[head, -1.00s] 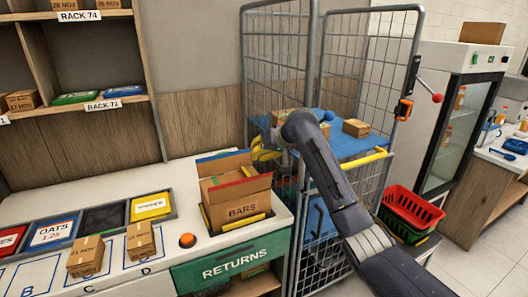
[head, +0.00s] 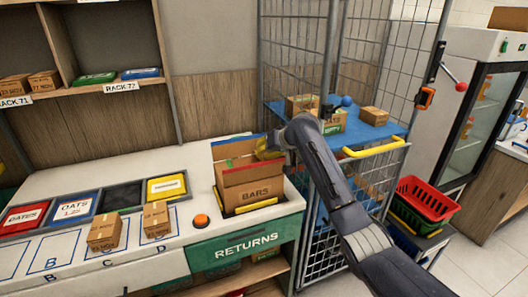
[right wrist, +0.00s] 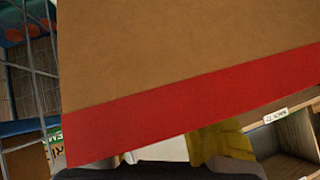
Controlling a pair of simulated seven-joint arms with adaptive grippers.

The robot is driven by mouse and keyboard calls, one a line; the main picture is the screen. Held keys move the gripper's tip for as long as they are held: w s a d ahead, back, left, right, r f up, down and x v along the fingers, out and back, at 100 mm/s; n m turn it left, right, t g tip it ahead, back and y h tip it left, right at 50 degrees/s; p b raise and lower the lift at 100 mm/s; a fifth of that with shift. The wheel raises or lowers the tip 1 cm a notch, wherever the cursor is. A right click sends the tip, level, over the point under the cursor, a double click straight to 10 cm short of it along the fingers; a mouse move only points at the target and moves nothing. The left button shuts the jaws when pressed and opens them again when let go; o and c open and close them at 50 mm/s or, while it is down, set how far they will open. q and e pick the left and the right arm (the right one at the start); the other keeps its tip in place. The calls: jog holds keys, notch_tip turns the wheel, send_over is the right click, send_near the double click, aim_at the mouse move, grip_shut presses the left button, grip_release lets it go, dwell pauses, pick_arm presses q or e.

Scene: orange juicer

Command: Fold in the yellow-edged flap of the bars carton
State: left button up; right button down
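The bars carton (head: 252,193) stands upright in the counter at the returns end, its top open. A blue-edged flap (head: 232,139) stands up at its back. My right gripper (head: 268,150), with yellow fingers, is at the carton's back right top corner. In the right wrist view a brown flap with a red edge (right wrist: 200,103) fills most of the picture, close in front of the right gripper. One yellow finger (right wrist: 222,143) shows below it; the grip is hidden. I cannot pick out the yellow-edged flap for certain. My left gripper is not in view.
A yellow strip (head: 256,206) runs along the carton's front foot. An orange button (head: 201,221) and two small cartons lie to the left. A wire cage cart with a blue shelf (head: 352,137) and several boxes stands close on the right. Red basket (head: 427,200) stands beyond.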

jog(key=shift+s+a+f+n+t+h, duration=0.25)
jog(key=shift+a+f+n+t+h, duration=0.25)
jog(key=shift+h, duration=0.5)
jog(key=shift+a+f, duration=0.25)
jog(key=shift+f, duration=0.3)
jog(key=shift+r, duration=0.2)
